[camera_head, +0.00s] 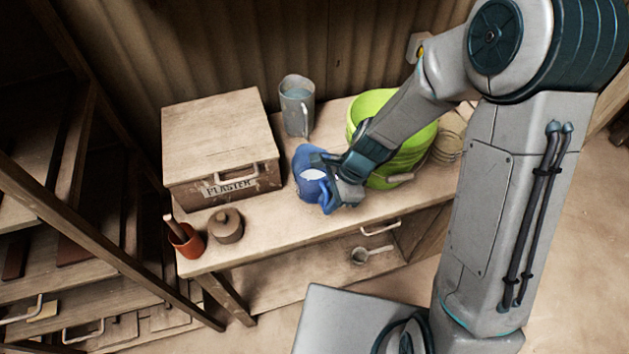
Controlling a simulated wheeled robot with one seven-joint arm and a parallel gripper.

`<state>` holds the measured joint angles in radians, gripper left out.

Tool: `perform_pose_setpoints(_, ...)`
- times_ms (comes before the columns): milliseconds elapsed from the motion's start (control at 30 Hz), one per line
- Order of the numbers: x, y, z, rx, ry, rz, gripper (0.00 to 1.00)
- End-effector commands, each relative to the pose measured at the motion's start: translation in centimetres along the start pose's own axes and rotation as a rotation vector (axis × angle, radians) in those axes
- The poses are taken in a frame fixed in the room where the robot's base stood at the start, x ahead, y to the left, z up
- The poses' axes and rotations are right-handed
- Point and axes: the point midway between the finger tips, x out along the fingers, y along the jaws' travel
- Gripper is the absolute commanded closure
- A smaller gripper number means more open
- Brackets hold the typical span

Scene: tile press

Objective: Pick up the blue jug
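The blue jug (308,180) stands on the wooden workbench, between the plaster box and the green bucket. It has a white patch on its side. My gripper (326,184) is at the right side of the jug, with its fingers against or around that side. The fingertips are partly hidden by the jug and the gripper body, so I cannot tell whether they are closed on it. The jug appears to rest on the bench top.
A wooden box labelled PLASTER (220,140) is left of the jug. A grey pitcher (297,108) stands behind. The bench front (290,225) is clear.

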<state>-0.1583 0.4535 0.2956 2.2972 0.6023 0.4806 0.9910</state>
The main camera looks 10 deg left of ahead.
Motion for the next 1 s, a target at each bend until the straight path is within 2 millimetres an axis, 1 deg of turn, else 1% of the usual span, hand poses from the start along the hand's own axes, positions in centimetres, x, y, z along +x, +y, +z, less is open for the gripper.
perform_pose_setpoints(33, 0.0, 0.0, 0.0, 0.0, 0.0, 0.0, 0.91)
perform_pose_setpoints(67, 0.0, 0.0, 0.0, 0.0, 0.0, 0.0, 1.0)
perform_pose_setpoints(567, -0.3, -0.1, 0.1, -0.001, 0.0, -0.002, 1.0)
perform_pose_setpoints(767, -1.3, -0.1, 0.5, -0.002, 0.0, -0.003, 1.0)
perform_pose_setpoints(1000, -3.3, -0.1, 1.4, -0.002, 0.001, -0.004, 1.0)
